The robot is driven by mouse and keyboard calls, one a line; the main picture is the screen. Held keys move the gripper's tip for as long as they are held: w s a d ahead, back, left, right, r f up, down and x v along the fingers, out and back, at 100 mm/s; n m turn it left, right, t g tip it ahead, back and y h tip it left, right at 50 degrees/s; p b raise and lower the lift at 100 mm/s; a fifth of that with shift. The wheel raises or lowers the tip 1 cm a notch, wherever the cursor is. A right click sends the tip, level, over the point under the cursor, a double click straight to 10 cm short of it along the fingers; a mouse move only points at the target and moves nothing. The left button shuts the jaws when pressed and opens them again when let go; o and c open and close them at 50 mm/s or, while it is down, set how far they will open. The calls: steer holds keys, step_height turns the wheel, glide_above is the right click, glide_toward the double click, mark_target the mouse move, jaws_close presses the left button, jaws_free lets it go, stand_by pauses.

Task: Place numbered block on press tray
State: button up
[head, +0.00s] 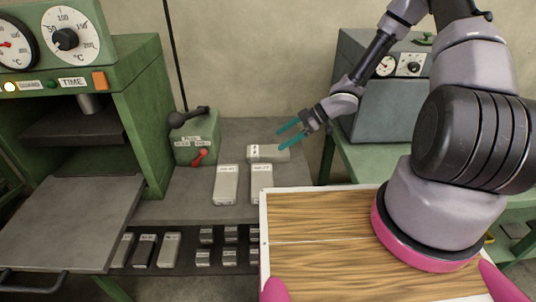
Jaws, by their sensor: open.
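Several pale grey blocks with small labels lie on the grey bench. One block (268,153) lies crosswise near my gripper. Two others, the left block (226,186) and the right block (261,184), lie lengthwise in front of it. The numbers on the labels are too small to read. My gripper (284,137) has teal fingers and is open. It appears around or just above the crosswise block's right part; I cannot tell if it touches. The press tray (85,215) is a flat grey plate extending from the green press at the left, and is empty.
The green press (135,105) has dials and a TIME label. A lower shelf (190,243) holds more labelled blocks. A wood-grained board (310,270) is at the front. A grey-green machine (375,120) stands right.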

mark_target(268, 150)
steer(key=x, duration=0.2)
steer(key=shift+a+f, duration=0.25)
steer(key=shift+f, duration=0.05)
steer(key=x, duration=0.5)
steer(key=shift+s+d+f, duration=0.15)
steer(key=shift+d+f, duration=0.05)
steer(key=shift+f, duration=0.15)
jaws_close()
